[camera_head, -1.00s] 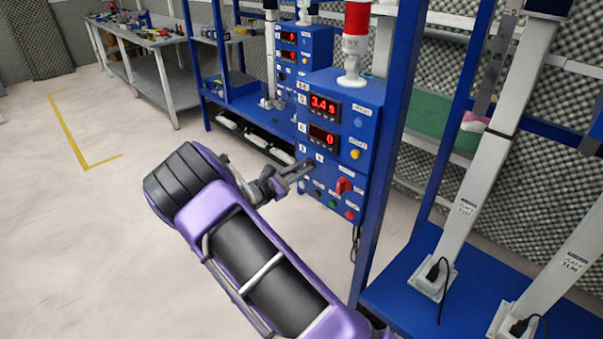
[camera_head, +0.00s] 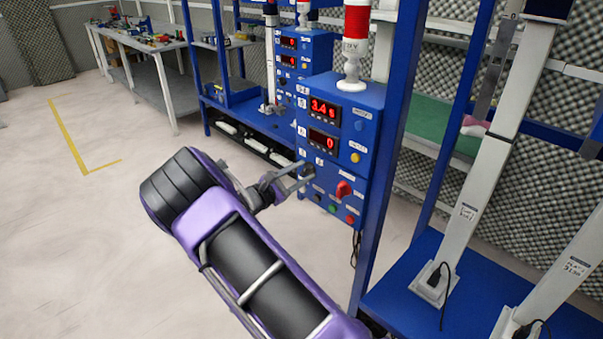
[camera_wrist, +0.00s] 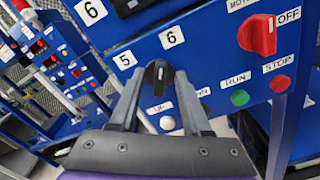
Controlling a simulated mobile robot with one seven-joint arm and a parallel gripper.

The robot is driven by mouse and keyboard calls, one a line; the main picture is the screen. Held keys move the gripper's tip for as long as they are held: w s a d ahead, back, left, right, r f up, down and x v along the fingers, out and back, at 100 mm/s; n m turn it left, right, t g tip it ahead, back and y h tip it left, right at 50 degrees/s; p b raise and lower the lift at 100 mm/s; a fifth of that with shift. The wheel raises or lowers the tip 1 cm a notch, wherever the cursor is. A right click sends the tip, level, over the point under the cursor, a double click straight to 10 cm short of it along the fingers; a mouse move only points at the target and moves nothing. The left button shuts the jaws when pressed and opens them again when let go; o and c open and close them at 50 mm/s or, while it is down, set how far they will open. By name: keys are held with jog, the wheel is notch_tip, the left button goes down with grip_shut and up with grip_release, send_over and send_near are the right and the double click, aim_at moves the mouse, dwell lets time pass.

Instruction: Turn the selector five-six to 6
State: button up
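The selector five-six is a black knob (camera_wrist: 157,77) on the blue control panel, with a white pointer line directed up, between the label 5 (camera_wrist: 125,60) at its left and the label 6 (camera_wrist: 171,38) at its upper right. My gripper (camera_wrist: 159,84) is open, with one finger on each side of the knob. A small gap seems to show at each side; contact is not clear. In the head view my gripper (camera_head: 297,181) reaches the lower left of the blue control box (camera_head: 340,135), and its fingers partly hide the knob.
A red rotary switch (camera_wrist: 258,35) marked OFF sits right of the knob. A green RUN button (camera_wrist: 239,98) and a red STOP button (camera_wrist: 280,83) lie below it. A blue frame post (camera_head: 385,190) stands right of the box. Open floor lies at left.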

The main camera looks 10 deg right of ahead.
jog(key=p+v, duration=0.1)
jog(key=v, duration=1.6)
jog(key=shift+a, duration=0.2)
jog(key=shift+s, duration=0.15)
